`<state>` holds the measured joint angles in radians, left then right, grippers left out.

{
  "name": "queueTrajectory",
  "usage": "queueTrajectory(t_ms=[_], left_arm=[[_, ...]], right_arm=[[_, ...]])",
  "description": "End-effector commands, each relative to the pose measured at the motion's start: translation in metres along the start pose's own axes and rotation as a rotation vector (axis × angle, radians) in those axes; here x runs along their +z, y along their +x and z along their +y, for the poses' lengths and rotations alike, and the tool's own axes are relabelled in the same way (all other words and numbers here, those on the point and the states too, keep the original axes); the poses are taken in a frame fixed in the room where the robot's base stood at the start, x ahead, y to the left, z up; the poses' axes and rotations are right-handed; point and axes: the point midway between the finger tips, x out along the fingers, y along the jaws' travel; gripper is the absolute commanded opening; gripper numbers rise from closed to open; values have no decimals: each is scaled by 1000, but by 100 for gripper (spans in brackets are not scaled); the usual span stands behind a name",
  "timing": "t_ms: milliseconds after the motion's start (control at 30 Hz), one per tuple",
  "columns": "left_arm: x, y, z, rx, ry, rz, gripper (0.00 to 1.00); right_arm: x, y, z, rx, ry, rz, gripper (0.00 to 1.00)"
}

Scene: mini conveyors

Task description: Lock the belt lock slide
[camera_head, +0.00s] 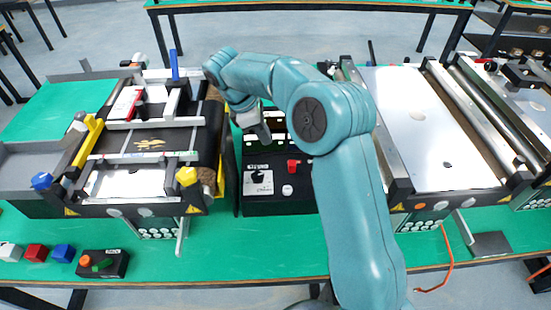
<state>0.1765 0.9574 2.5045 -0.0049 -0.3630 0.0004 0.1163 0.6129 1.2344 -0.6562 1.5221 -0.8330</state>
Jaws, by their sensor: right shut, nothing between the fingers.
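My right arm comes up from the bottom and bends left over the middle of the table. Its gripper (264,138) points down above the back part of a black control box (284,204) between two conveyors. The gripper is shut and empty; whether it touches the box cannot be told. The box carries a black knob on a white plate (258,180), a red switch (293,165) and several white labels. I cannot tell which part is the belt lock slide; my arm hides some of the box. My left gripper is not in view.
The left conveyor (150,140) has yellow and blue knobs, a yellow bar and a red-and-white part (125,104). The right conveyor (420,125) has a white surface. Coloured blocks and a small button box (102,264) lie front left. The green table (255,250) is clear front centre.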

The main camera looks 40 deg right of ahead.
Motion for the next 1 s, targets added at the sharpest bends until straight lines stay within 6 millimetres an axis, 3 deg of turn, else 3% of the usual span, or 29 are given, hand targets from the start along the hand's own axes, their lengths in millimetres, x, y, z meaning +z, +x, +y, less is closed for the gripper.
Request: queueTrajectory(t_ms=[233,700,1000], left_arm=[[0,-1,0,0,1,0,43],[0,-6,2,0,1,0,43],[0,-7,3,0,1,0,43]], right_arm=[[3,8,-2,-2,1,-1,0],[0,85,0,-3,1,-1,0],[-1,100,2,-1,2,0,0]])
